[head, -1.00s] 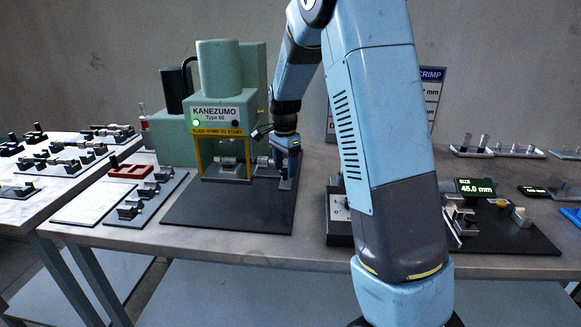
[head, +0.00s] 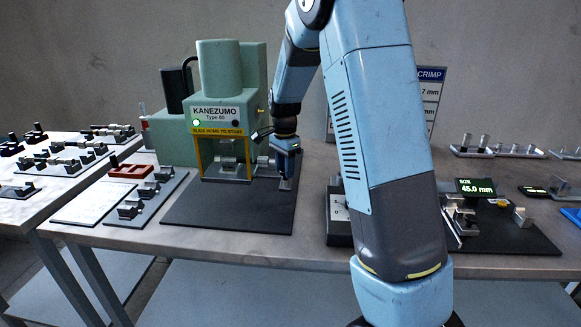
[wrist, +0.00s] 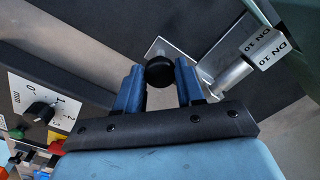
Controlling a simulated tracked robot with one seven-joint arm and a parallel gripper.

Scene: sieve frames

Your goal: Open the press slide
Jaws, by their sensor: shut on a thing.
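The press (head: 221,80) is a green machine with a yellow-framed opening, standing at the left of the bench. Metal slide parts (head: 228,160) show inside the opening. My gripper (head: 286,178) is low at the right side of the opening, above the dark base mat. In the wrist view, the gripper's two blue fingers (wrist: 158,80) are closed on a round black knob (wrist: 159,66). A metal plate (wrist: 160,48) lies just beyond the knob. In the head view my gripper hides the knob.
A dial box (head: 339,212) stands right of the mat, also visible in the wrist view (wrist: 40,112). A size gauge (head: 477,188) is further right. A red tray (head: 129,171) and fixture blocks (head: 150,190) lie left. The dark mat's front (head: 225,215) is clear.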

